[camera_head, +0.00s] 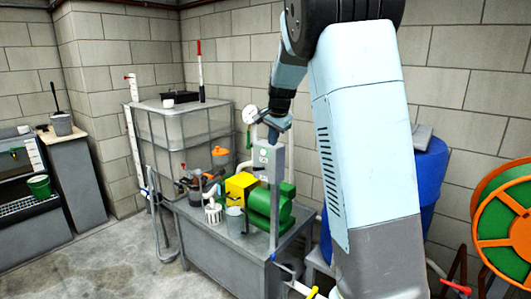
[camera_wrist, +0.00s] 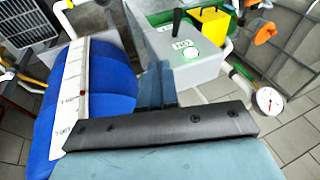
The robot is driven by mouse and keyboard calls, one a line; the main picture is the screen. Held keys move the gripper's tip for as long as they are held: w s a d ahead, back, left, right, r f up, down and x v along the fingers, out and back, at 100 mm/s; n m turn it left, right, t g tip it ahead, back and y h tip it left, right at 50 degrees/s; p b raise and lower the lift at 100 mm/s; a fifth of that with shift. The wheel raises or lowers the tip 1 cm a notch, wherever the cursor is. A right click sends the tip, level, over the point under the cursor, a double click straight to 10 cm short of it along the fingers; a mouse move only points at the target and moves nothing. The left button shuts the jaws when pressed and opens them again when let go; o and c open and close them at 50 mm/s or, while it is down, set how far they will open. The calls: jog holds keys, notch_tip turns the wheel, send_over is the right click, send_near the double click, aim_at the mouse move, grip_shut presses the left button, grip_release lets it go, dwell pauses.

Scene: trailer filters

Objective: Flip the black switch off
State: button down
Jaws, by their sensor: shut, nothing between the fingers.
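The grey switch box (camera_head: 268,160) stands on a thin post at the front of the metal table in the head view. In the wrist view the box (camera_wrist: 200,66) shows a white label and a green round mark. A short black switch (camera_wrist: 177,21) sticks up at the label's far edge. In the head view the switch is too small to make out. My gripper (camera_head: 272,134) is shut and empty, pointing down at the top of the box. In the wrist view its fingers (camera_wrist: 157,68) overlap the box's left side, left of the switch; I cannot tell whether they touch the box.
A pressure gauge (camera_head: 250,114) stands beside the gripper, close to my arm. A green motor (camera_head: 270,208) and a yellow box (camera_head: 240,186) sit on the table (camera_head: 225,245). A caged tank (camera_head: 185,130) is behind. A blue barrel (camera_head: 432,170) and orange-green reel (camera_head: 503,222) are right.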

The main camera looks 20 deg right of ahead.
send_near(259, 169)
jog(key=d+f, duration=0.3)
jog(key=shift+d+f, duration=0.1)
jog(key=shift+f, duration=0.2)
jog(key=shift+w+a+f, duration=0.25)
jog(key=shift+w+a, duration=0.1)
jog(key=shift+a, duration=0.1)
jog(key=shift+w+a+f, duration=0.25)
jog(key=shift+w+a, duration=0.05)
jog(key=shift+a, duration=0.15)
jog(key=shift+w+a+f, duration=0.3)
jog(key=shift+w+a, duration=0.1)
jog(key=shift+s+a+f+t+h, duration=0.2)
jog(key=shift+t+h, duration=0.1)
jog(key=shift+h, duration=0.1)
